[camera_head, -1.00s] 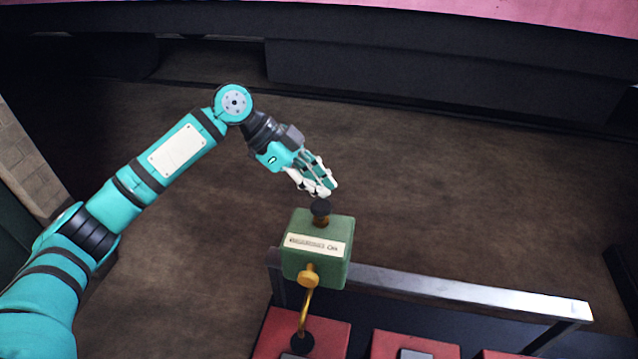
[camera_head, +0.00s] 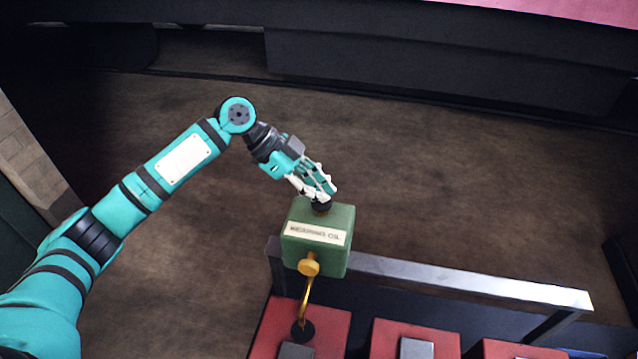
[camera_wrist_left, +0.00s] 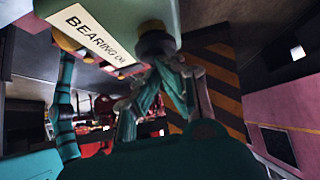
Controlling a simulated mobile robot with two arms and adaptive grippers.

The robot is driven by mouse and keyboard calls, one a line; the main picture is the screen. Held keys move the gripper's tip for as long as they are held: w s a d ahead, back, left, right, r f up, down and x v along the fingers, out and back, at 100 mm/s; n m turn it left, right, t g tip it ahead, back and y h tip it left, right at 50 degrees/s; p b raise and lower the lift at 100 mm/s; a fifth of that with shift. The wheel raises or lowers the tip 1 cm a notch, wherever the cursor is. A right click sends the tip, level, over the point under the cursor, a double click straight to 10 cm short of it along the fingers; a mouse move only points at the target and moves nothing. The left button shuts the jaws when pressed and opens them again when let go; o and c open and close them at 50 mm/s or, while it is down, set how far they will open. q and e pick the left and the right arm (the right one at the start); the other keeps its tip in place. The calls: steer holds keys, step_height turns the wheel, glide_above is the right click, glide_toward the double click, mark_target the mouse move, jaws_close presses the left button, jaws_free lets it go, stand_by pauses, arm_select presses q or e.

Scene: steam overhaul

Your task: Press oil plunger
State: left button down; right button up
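The green oil box (camera_head: 330,262) has a label reading "BEARING OIL" and stands at the centre bottom of the head view. Its dark round plunger knob (camera_head: 321,208) sits low, close to the box top, with little stem showing. My left gripper (camera_head: 322,197) has its fingertips together on top of the knob, seemingly touching it and partly hiding it. It holds nothing. In the left wrist view, the fingers (camera_wrist_left: 170,72) reach up to the knob (camera_wrist_left: 153,42) under the box. My right gripper is not in view.
A brass knob (camera_head: 309,265) and curved brass pipe (camera_head: 306,300) are on the box front. A metal rail (camera_head: 460,284) runs right from the box. Red blocks (camera_head: 415,340) lie below it. Brown floor behind is clear.

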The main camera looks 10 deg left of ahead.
arm_select(q)
steer(key=shift+s+f, duration=0.1)
steer(key=shift+f, duration=0.15)
steer(key=shift+a, duration=0.15)
steer(key=v, duration=1.2)
steer(key=shift+r, duration=0.25)
stand_by(0.6)
steer(key=r, duration=0.1)
steer(key=d+r, duration=0.1)
steer(key=r, duration=0.3)
steer(key=shift+d+r, duration=0.1)
steer(key=shift+d, duration=0.2)
